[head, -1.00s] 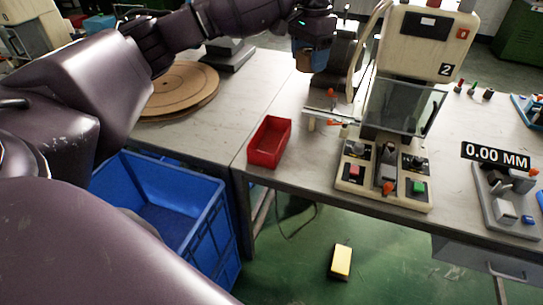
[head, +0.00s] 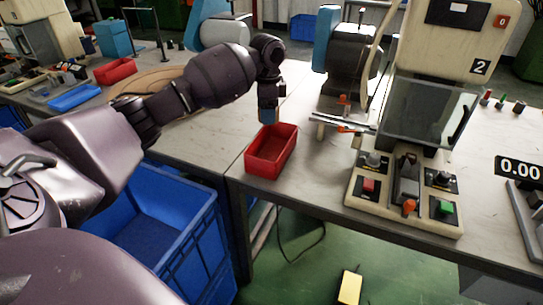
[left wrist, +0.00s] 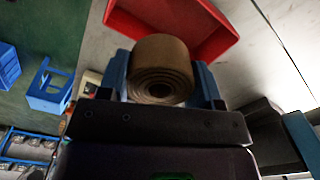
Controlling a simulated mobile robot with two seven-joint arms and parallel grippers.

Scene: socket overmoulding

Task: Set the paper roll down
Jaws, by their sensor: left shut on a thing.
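The brown paper roll (left wrist: 162,52) shows end-on in the left wrist view, its rolled layers facing the camera. My left gripper (head: 268,115) is shut on it, with a blue finger on each side of the roll. In the head view the gripper points down at the far rim of the red bin (head: 262,166), and I cannot make out the roll there. The red bin also shows just beyond the roll in the left wrist view (left wrist: 122,17). I cannot tell whether roll and bin touch. My right gripper is not in view.
The red bin stands at the front edge of the grey table (head: 205,140). To its right is the cream machine (head: 400,195) with a clear shield (head: 428,112) and buttons. A blue crate (head: 165,225) stands below at left. A round wooden board (head: 150,82) lies behind the arm.

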